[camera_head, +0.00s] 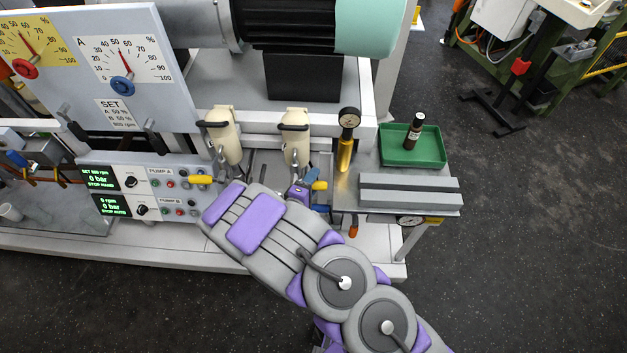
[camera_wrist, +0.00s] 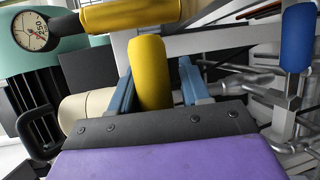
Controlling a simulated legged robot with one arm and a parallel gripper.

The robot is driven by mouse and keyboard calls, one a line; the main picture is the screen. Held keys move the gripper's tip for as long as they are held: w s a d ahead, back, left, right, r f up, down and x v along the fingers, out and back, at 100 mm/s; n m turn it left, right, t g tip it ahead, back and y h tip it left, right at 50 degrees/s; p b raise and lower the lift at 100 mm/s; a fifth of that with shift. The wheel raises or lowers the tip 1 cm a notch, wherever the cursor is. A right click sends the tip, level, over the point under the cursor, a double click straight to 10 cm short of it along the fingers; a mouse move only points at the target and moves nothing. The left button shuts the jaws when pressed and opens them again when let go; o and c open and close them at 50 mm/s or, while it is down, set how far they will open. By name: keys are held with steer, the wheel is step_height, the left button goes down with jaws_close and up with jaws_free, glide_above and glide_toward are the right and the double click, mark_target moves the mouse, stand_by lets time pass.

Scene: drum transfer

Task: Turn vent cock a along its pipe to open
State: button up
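A yellow cock handle (camera_wrist: 150,75), which I take to be vent cock a, stands between my gripper's two blue fingers (camera_wrist: 156,95) in the wrist view. The left finger lies close along it; a narrow gap shows on the right. My gripper looks open around the handle; contact is not clear. The handle's lower end is hidden by my gripper's dark plate. In the head view the yellow handle (camera_head: 319,185) shows just beyond the end of my arm, which hides the pipe and most of my gripper.
A blue handle (camera_wrist: 298,35) stands at the right in the wrist view. A gauge (camera_head: 349,118) on a yellow cylinder, cream cylinders (camera_head: 296,148) and a green tray (camera_head: 432,158) with a dark bottle (camera_head: 415,130) are near. Pump panels (camera_head: 135,187) lie left. The floor at right is mostly clear.

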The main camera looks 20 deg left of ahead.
steer(key=shift+d+r, duration=0.15)
steer(key=shift+d, duration=0.6)
steer(key=c, duration=0.6)
jaws_close()
